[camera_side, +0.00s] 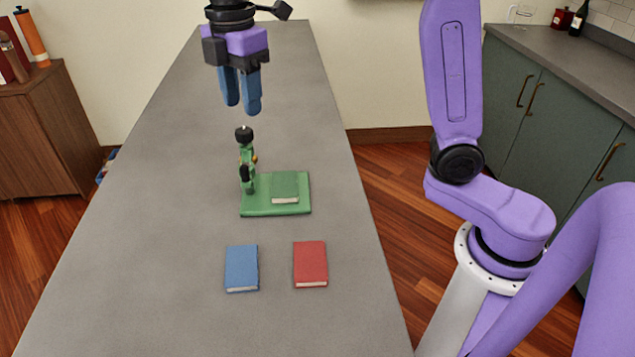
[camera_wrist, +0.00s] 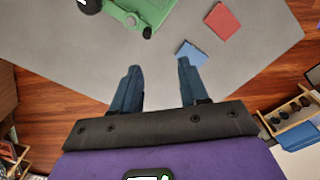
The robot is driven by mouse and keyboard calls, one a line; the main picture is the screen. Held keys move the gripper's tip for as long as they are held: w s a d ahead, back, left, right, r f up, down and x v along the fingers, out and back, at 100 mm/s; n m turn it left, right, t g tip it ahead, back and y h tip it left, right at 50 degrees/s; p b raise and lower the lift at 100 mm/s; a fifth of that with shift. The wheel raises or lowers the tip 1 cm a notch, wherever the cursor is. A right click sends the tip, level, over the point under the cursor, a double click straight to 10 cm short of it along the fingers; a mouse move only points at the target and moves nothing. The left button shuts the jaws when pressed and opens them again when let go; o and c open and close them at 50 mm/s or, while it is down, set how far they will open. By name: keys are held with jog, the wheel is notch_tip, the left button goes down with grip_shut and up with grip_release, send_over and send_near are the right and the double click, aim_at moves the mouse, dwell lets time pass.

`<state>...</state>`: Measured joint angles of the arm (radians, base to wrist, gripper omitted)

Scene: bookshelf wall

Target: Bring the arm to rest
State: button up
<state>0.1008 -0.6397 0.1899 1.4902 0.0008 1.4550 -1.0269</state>
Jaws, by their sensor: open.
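My gripper (camera_side: 241,92) hangs in the air above the grey table (camera_side: 160,190), pointing down. Its two blue fingers are apart with nothing between them. They also show apart and empty in the wrist view (camera_wrist: 159,82). Below it in the side view stands a green bookend (camera_side: 275,209) with a dark-headed figure (camera_side: 246,160) at its left.
The table around the books is clear. A wooden cabinet (camera_side: 45,130) stands left of the table. A dark green counter unit (camera_side: 560,110) stands at the right. In the wrist view, a wooden rack (camera_wrist: 290,115) shows at the right edge.

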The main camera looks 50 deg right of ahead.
jog(key=s+d+f+m, duration=0.1)
jog(key=s+d+f, duration=0.2)
jog(key=s, duration=0.6)
jog(key=s+d+f+m, duration=0.2)
jog(key=s+d+f, duration=0.2)
jog(key=s, duration=0.5)
jog(key=s+d+f+m, duration=0.2)
jog(key=s+d+f, duration=0.2)
jog(key=s, duration=0.5)
jog(key=shift+d+f, duration=0.25)
jog(key=shift+f, duration=0.7)
